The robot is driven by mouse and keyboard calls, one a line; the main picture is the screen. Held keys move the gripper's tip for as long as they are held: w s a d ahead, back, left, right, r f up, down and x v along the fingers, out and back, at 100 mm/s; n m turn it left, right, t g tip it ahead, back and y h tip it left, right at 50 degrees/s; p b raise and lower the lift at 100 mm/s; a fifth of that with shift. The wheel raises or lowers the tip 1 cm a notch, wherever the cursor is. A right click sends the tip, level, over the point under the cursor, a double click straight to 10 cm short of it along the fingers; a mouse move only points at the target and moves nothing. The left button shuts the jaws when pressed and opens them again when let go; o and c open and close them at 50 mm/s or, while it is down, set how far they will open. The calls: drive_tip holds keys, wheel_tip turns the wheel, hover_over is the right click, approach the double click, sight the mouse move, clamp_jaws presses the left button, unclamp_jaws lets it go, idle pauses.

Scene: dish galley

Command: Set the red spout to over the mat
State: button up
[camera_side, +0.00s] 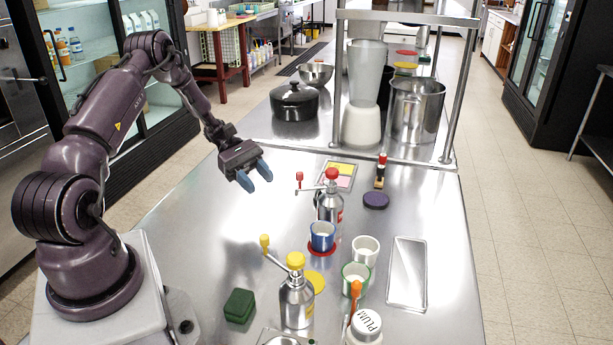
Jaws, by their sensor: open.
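The red spout (299,180) is a thin arm with a red tip on a silver dispenser (330,207) with a red cap. It points left from the cap, over the steel table. A round red mat (312,252) lies in front of this dispenser, with a blue cup (322,238) on it. A round yellow mat (318,280) lies nearer, partly hidden by a second silver dispenser (297,303) with a yellow cap and yellow-tipped spout (265,242). My gripper (255,177) is open and empty, left of the red spout, apart from it and above the table.
A card with coloured patches (342,169) lies behind the red-capped dispenser. A green block (239,306) lies front left. The table's left middle is clear.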

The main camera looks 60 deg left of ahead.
drive_tip(key=w+a+r+n+t+h, duration=0.2)
drive_tip(key=w+a+n+t+h, duration=0.1)
drive_tip(key=a+t, duration=0.1)
drive_tip(key=x, duration=1.3)
drive_tip(key=shift+r, duration=0.35)
drive_tip(key=shift+c, duration=0.3)
clamp_jaws()
